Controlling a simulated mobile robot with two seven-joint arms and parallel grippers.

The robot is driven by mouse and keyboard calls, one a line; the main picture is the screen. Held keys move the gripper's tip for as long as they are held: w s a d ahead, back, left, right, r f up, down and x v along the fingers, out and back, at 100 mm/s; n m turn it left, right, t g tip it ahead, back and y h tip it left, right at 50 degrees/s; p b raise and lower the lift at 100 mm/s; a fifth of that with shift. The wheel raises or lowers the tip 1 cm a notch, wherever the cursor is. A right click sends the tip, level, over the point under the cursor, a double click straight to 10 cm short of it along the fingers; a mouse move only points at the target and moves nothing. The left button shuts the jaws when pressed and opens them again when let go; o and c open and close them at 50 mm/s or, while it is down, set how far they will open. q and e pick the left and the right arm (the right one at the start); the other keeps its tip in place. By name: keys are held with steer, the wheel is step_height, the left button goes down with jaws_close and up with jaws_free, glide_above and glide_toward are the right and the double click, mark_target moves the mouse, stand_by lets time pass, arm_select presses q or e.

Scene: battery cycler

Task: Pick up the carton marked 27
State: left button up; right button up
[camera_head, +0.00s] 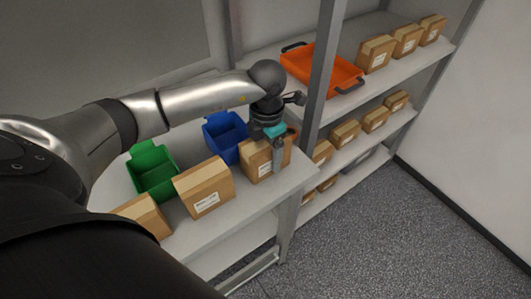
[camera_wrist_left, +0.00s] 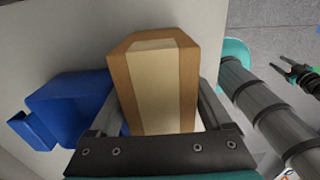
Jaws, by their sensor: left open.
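A brown carton (camera_head: 255,166) with a white label stands at the right end of the near shelf; the label's number is too small to read. My left gripper (camera_head: 272,150) is open and comes down over this carton. In the left wrist view the carton (camera_wrist_left: 155,85) stands between the two fingers (camera_wrist_left: 160,115), one on each side. I cannot tell whether either finger touches it. Part of an arm and what looks like my right gripper (camera_wrist_left: 300,75) show at the right edge of that view, small and unclear.
Two more cartons (camera_head: 204,187) (camera_head: 143,214) stand left of it on the same shelf. A blue bin (camera_head: 224,137) and a green bin (camera_head: 153,168) stand behind. A grey post (camera_head: 322,70) rises close right of the gripper. The right rack holds an orange tray (camera_head: 345,88) and several cartons.

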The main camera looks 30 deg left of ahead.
arm_select(q)
step_height(320, 180, down, 2)
steer(key=shift+f, duration=0.1)
steer(key=c, duration=1.2)
